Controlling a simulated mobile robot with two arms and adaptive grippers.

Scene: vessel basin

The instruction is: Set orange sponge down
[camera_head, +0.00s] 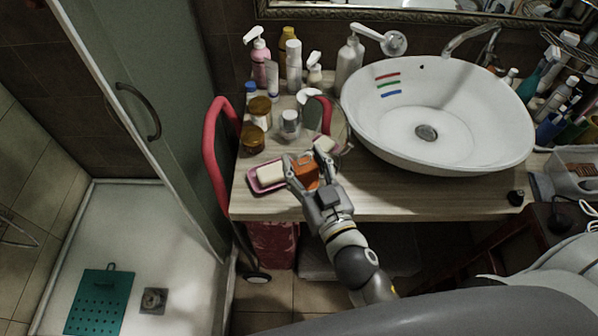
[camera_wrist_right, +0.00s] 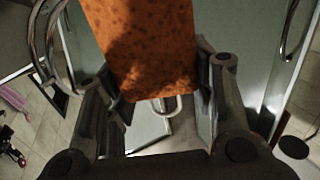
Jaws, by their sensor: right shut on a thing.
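The orange sponge (camera_head: 305,171) is between the fingers of my right gripper (camera_head: 308,166), above the front left part of the wooden counter (camera_head: 400,200). My right gripper is shut on it. In the right wrist view the sponge (camera_wrist_right: 145,45) fills the top middle, with the fingers of my right gripper (camera_wrist_right: 160,95) on both sides. I cannot tell how far the sponge is above the counter. My left gripper is not in view.
A pink soap dish (camera_head: 256,187) with a pale bar lies just left of the right gripper. Bottles and jars (camera_head: 257,110) stand behind it. A white basin (camera_head: 440,115) with coloured stripes inside takes the counter's middle. The counter's front strip below the basin is mostly clear.

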